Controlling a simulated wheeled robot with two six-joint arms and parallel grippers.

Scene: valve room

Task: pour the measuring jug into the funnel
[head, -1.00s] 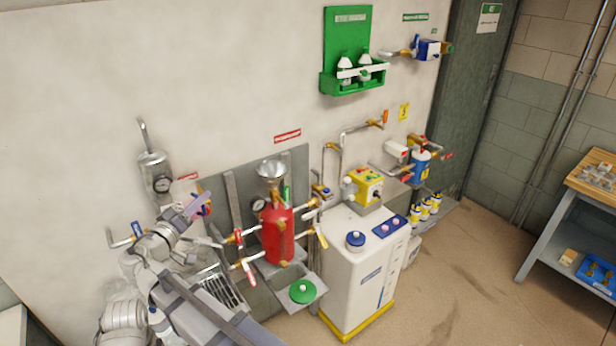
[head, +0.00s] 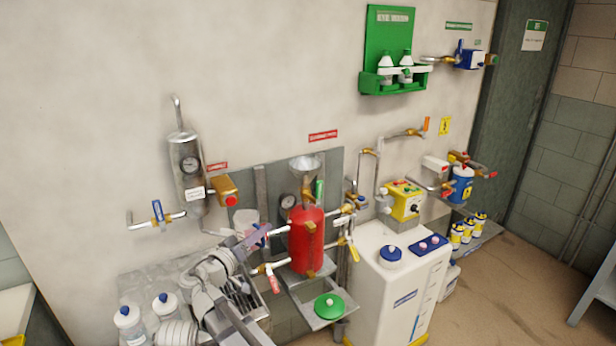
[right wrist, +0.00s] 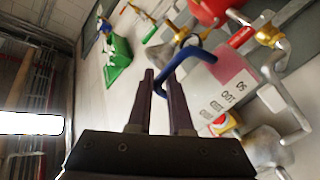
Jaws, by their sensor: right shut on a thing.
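The measuring jug (head: 243,220) is pale and translucent in the head view, just left of the red tank. In the right wrist view the jug (right wrist: 222,85) shows printed marks, pink liquid and a blue handle (right wrist: 190,57). My right gripper (head: 257,237) is shut on that handle; its dark fingers (right wrist: 165,85) also show in the right wrist view. Its arm hides part of the jug in the head view. The metal funnel (head: 306,163) stands on top of the red tank, up and to the right of the jug and apart from it. My left gripper is not in view.
The red tank (head: 307,240) has side pipes and a red-handled valve (head: 275,283) close to my right gripper. A gauge (head: 288,203) is beside it. A white container (head: 385,285) stands to the right.

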